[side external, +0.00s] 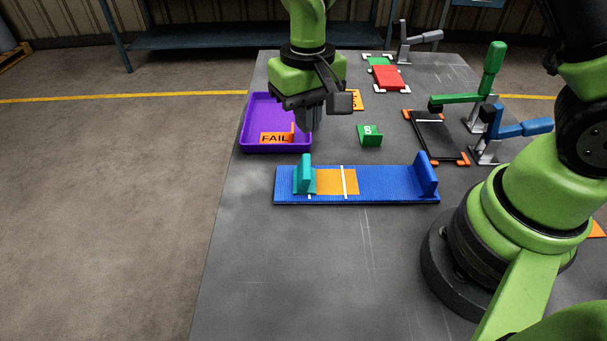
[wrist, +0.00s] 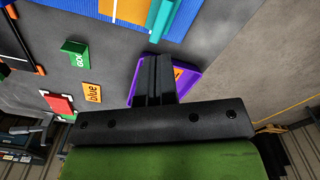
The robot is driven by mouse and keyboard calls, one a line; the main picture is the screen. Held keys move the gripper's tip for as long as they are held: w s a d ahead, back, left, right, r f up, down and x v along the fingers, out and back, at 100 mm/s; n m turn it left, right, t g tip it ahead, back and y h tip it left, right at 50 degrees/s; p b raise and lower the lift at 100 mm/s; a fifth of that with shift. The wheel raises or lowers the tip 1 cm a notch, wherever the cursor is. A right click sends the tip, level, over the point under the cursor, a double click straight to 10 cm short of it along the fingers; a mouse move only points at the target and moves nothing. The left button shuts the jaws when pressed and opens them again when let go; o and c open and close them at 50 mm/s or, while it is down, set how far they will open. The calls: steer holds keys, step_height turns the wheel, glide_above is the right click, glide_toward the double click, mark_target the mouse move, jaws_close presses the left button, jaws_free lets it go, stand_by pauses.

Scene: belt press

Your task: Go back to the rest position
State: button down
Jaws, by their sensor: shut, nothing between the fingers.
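My gripper (side external: 309,125) is shut and empty, held in the air over the right part of the purple tray. In the wrist view its two fingers (wrist: 154,65) lie together with nothing between them. The purple tray (side external: 262,103) has an orange FAIL label on its near side; it is partly hidden behind the fingers in the wrist view (wrist: 190,85). The blue belt fixture (side external: 390,187) lies nearer the camera, apart from the gripper. A teal upright block (side external: 304,177) stands on its left part beside an orange zone.
A green block (side external: 370,136) with white lettering and an orange tag (wrist: 92,93) lie right of the gripper. A black frame (side external: 421,130), a green-handled clamp (side external: 470,98), a blue-handled clamp (side external: 520,131) and a red plate (side external: 388,77) stand farther right and back. The near-left tabletop is clear.

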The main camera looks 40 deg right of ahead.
steer(key=s+d+r+t+y, duration=0.1)
steer(key=s+d+r+t, duration=0.1)
steer(key=s+r, duration=0.6)
steer(key=s+d+r+m+t+y, duration=0.1)
steer(key=s+r+t, duration=0.4)
steer(key=s+r, duration=0.3)
step_height(320, 180, up, 2)
steer(key=shift+s+d, duration=0.15)
steer(key=shift+d, duration=0.25)
stand_by(0.6)
